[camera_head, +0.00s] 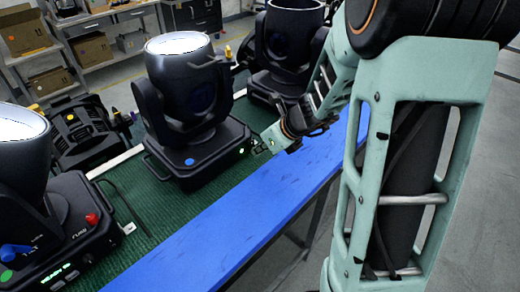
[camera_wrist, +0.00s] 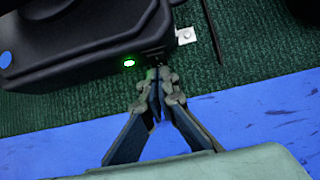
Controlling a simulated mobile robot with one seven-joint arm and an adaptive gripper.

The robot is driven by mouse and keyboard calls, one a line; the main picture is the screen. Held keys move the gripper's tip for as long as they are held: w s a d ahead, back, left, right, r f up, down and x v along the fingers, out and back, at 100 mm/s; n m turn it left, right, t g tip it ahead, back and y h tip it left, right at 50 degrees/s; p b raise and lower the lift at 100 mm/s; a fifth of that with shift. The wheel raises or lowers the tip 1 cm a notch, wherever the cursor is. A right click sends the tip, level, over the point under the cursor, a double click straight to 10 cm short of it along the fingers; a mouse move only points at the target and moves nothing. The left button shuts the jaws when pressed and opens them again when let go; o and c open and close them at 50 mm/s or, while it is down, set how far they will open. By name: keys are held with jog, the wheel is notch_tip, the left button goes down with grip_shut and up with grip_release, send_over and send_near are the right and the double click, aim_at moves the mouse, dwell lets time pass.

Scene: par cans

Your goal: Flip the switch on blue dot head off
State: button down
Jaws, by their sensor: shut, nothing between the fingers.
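The blue dot head (camera_head: 190,130) is a black moving-head light with its lamp facing up, in the middle of the table in the head view. Its blue dot (camera_head: 189,161) is on the base's front and also shows at the left edge of the wrist view (camera_wrist: 5,59). A green light glows on the base near its right corner (camera_wrist: 129,63). My gripper (camera_head: 258,149) is shut and empty, with its fingertips (camera_wrist: 157,80) right at the base's edge, just right of the green light. The switch is hidden or too dark to make out, and contact is unclear.
A green-dot head (camera_head: 70,225) with red and blue knobs stands at left, another head (camera_head: 290,50) behind right. A small black fixture (camera_head: 82,130) sits at back left. The blue table edge (camera_head: 240,225) runs along the front. A small white plate (camera_wrist: 185,36) lies on the green mat.

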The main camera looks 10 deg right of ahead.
jog(key=shift+f, duration=0.1)
jog(key=b, duration=0.3)
jog(key=shift+w+a+f+b, duration=0.1)
jog(key=shift+w+f+b, duration=0.05)
jog(key=shift+f+b, duration=0.2)
jog(key=shift+r+t, duration=0.3)
jog(key=shift+r, duration=0.1)
jog(key=shift+w+r+p, duration=0.1)
jog(key=shift+r+p, duration=0.75)
jog(key=shift+p, duration=0.15)
jog(key=shift+a, duration=0.1)
